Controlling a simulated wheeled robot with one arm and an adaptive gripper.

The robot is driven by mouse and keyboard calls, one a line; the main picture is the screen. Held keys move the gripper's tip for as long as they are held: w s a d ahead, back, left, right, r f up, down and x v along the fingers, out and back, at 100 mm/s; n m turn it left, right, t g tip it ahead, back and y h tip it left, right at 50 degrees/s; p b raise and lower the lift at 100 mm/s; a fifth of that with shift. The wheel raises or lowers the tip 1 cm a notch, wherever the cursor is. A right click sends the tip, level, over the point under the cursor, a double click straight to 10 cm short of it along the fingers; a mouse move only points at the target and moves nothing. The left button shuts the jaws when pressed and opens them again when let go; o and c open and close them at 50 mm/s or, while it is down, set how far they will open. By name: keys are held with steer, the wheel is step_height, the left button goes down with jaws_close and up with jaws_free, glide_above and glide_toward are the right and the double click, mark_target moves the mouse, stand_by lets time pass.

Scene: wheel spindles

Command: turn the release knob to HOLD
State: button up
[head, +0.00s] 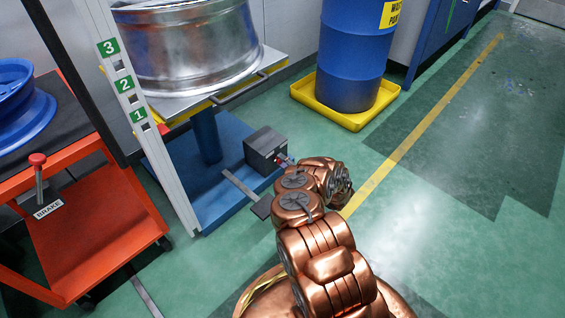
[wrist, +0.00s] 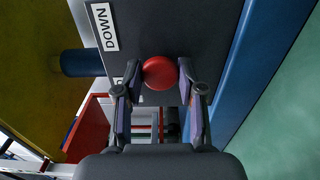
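A dark grey box (head: 266,150) stands on the blue base of the lift stand. In the wrist view its dark face (wrist: 190,25) carries a white DOWN label (wrist: 103,27); a second label below is mostly hidden by a finger. A red round knob (wrist: 159,73) sits in front of this face. My gripper (wrist: 160,78) has one finger on each side of the knob, with narrow gaps seeming to show. In the head view my gripper (head: 286,162) is at the box, and my wrist hides part of it. No HOLD marking is readable.
A metal wheel (head: 187,45) rests on the stand above, beside a post marked 1, 2, 3 (head: 125,85). An orange cart (head: 95,235) with a red-topped BRAKE lever (head: 38,160) is at left. A blue drum (head: 352,55) stands in a yellow tray (head: 303,92). Floor at right is clear.

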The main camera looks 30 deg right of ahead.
steer(key=o, duration=0.4)
steer(key=shift+v, duration=6.05)
